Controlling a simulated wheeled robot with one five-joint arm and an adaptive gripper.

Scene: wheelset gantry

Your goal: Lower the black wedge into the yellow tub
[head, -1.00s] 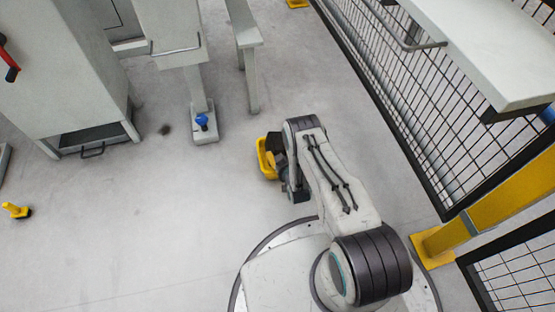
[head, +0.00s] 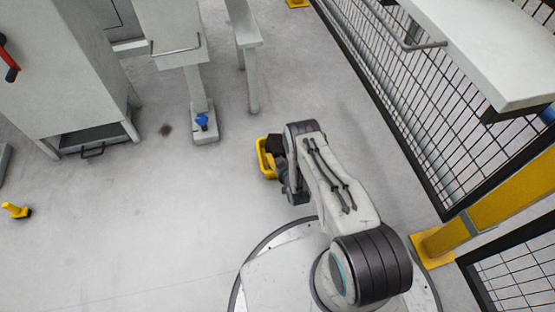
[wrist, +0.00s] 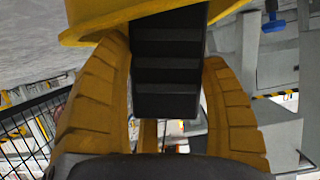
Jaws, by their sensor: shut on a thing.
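The black wedge (wrist: 168,75) is a dark, ribbed block between the two yellow fingers of my gripper (wrist: 163,55) in the wrist view. My gripper is shut on it. The yellow tub (wrist: 90,18) shows at the top of the wrist view, and the wedge's far end overlaps its rim there. In the head view the tub (head: 262,163) stands on the floor left of my arm's end, with the dark wedge (head: 274,146) over its right part. My arm hides part of the tub. I cannot tell how deep the wedge sits.
A grey post with a blue knob (head: 202,121) stands up and left of the tub. A grey cabinet (head: 62,75) is at the left, and a small yellow object (head: 15,210) lies below it. Mesh fencing (head: 420,110) runs along the right. The floor left of the tub is clear.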

